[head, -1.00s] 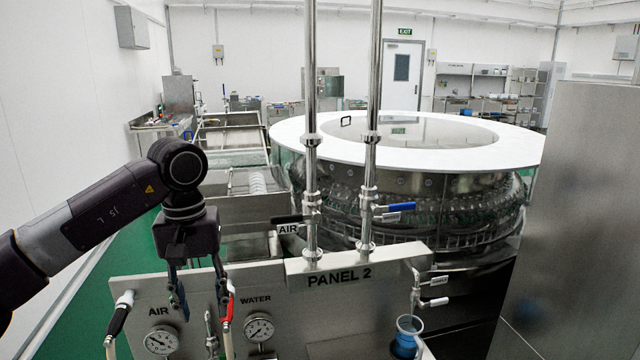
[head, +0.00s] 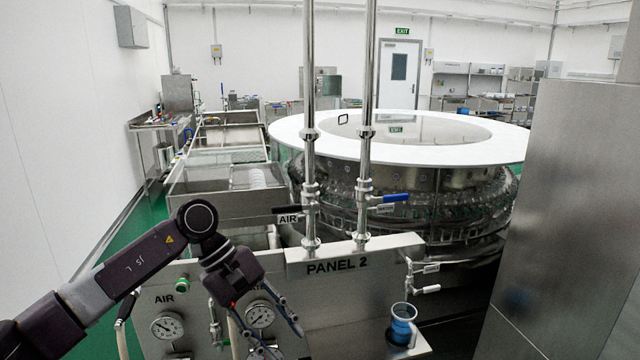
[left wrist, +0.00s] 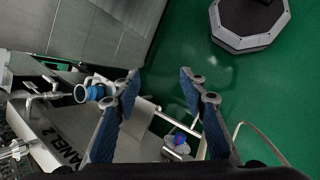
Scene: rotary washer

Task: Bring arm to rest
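My left arm comes in from the left in the head view, in front of the steel panel marked PANEL 2 (head: 337,267). My left gripper (head: 282,344) points down and to the right, over the front of the panel beside a pressure gauge (head: 260,314). In the left wrist view the two fingers of my left gripper (left wrist: 160,78) are spread apart with nothing between them, and green floor shows past them. My right gripper is in neither view.
A blue cup-like fitting (head: 401,325) hangs at the panel's right side. Two upright steel pipes rise from the panel. The large round washer (head: 290,128) stands behind. A tall steel cabinet (head: 565,200) closes off the right. Green floor (left wrist: 260,95) is open in the wrist view.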

